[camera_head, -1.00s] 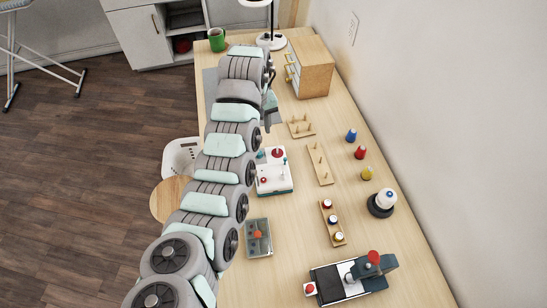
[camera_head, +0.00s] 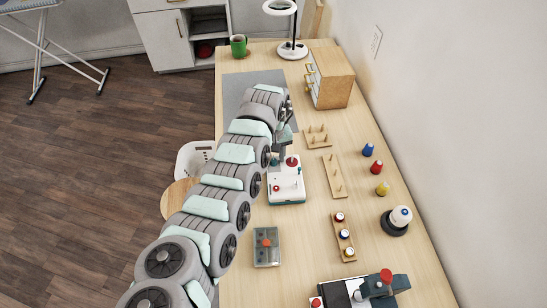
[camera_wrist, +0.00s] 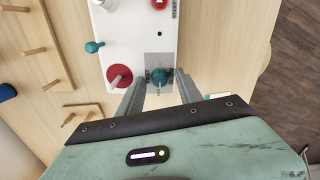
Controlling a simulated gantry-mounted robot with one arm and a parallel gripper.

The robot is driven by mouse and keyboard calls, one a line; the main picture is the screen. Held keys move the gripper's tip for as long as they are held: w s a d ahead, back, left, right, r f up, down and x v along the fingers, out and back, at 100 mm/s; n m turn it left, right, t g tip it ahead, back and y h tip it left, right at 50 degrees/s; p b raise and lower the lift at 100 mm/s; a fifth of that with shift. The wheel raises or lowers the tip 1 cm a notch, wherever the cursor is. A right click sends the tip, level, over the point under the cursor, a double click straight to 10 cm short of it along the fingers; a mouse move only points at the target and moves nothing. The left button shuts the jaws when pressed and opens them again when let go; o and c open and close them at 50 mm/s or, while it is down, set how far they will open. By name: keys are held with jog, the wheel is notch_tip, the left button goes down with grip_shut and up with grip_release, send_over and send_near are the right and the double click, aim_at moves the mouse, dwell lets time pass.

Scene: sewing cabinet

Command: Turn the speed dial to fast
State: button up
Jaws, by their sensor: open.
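The white and teal sewing machine (camera_head: 287,190) stands on the table in the head view, and its white top (camera_wrist: 130,35) fills the upper middle of the wrist view. The speed dial, a small teal knob (camera_wrist: 160,76), sits on a grey plate (camera_wrist: 159,61) with lettering on either side. My gripper (camera_wrist: 160,88) is open, with one finger on each side of the dial in the picture. Contact and height above the dial cannot be told. In the head view my gripper (camera_head: 283,140) is over the machine's far end, partly hidden by my arm.
Next to the dial are a red disc (camera_wrist: 119,76) and a teal peg (camera_wrist: 93,47). Wooden peg racks (camera_head: 334,176) stand right of the machine, with colored spools (camera_head: 376,167) beyond. A clear box (camera_head: 266,247) lies nearer. A wooden drawer box (camera_head: 331,78) stands behind.

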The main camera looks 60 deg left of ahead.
grip_shut()
dwell(0.4)
